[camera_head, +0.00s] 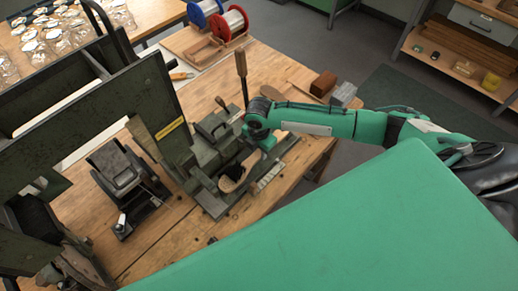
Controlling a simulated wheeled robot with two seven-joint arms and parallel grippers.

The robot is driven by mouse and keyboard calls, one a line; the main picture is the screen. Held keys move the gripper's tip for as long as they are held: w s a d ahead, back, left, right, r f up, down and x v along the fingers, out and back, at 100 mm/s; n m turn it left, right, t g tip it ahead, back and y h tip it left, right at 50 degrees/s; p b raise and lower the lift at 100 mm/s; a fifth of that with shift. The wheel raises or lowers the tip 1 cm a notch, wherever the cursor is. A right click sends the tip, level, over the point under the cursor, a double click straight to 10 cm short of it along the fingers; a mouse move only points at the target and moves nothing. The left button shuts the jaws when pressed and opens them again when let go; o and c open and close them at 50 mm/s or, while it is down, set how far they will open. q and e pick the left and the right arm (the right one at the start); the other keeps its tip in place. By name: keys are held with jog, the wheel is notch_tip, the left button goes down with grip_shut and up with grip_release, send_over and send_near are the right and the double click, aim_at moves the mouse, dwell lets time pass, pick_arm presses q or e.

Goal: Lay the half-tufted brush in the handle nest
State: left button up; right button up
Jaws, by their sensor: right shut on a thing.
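The half-tufted brush (228,185) has a pale wooden body with a dark bristle patch. It is at the dark metal fixture in the middle of the bench. My right gripper (258,155) comes in from the right and is shut on the brush. The handle nest (213,203) seems to be part of this fixture, below and around the brush. From here I cannot tell whether the brush touches the nest or is held just above it. The gripper's fingertips are small and partly hidden. My left gripper is not in view.
A dark green machine frame (95,112) rises over the bench's left side. A file with a wooden handle (241,63) stands behind the fixture. Wire spools (232,22) stand at the back. A brown block (323,84) lies at the right edge. Bare wooden bench (158,232) shows front left.

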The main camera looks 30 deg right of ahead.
jog(key=shift+f, duration=0.15)
jog(key=o, duration=1.5)
jog(key=shift+r+p, duration=3.55)
jog(key=shift+p, duration=0.1)
jog(key=shift+f, duration=0.1)
